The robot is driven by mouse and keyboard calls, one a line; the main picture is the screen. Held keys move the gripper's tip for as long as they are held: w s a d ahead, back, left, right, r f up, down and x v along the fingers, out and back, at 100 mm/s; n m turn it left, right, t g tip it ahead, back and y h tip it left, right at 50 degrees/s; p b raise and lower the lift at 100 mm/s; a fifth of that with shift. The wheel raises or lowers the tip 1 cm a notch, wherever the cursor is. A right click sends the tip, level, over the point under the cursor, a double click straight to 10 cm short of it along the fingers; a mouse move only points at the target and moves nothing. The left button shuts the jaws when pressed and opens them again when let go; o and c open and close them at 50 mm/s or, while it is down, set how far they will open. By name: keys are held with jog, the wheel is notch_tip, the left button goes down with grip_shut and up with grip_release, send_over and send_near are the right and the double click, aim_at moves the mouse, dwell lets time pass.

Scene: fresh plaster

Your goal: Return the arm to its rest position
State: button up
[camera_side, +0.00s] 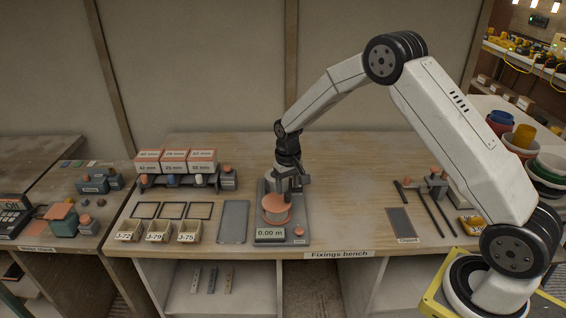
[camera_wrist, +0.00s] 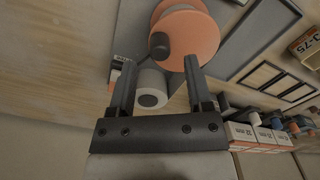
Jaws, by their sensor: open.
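My gripper (camera_wrist: 158,80) is open, and nothing shows held between its fingers in the wrist view. In the side view my gripper (camera_side: 290,182) hangs low over the grey measuring device (camera_side: 269,235), whose display reads 0.00 m. An orange-pink spool (camera_side: 275,209) sits on that device, just below and in front of the fingers. In the wrist view the spool (camera_wrist: 186,40) lies just beyond the fingertips, with a dark round knob (camera_wrist: 160,45) in front of it. I cannot tell whether a finger touches either. My arm arches over the bench from its base at the right.
The fixings bench (camera_side: 335,200) has bare wood right of the device. Labelled boxes (camera_side: 175,161) stand on a rack at the left, above small bins (camera_side: 158,231). A grey tray (camera_side: 233,221) lies beside the device. Dark rods (camera_side: 430,213) and stacked bowls (camera_side: 545,172) are at the right.

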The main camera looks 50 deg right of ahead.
aim_at(288, 194)
jog(key=shift+f, duration=1.5)
jog(key=c, duration=0.8)
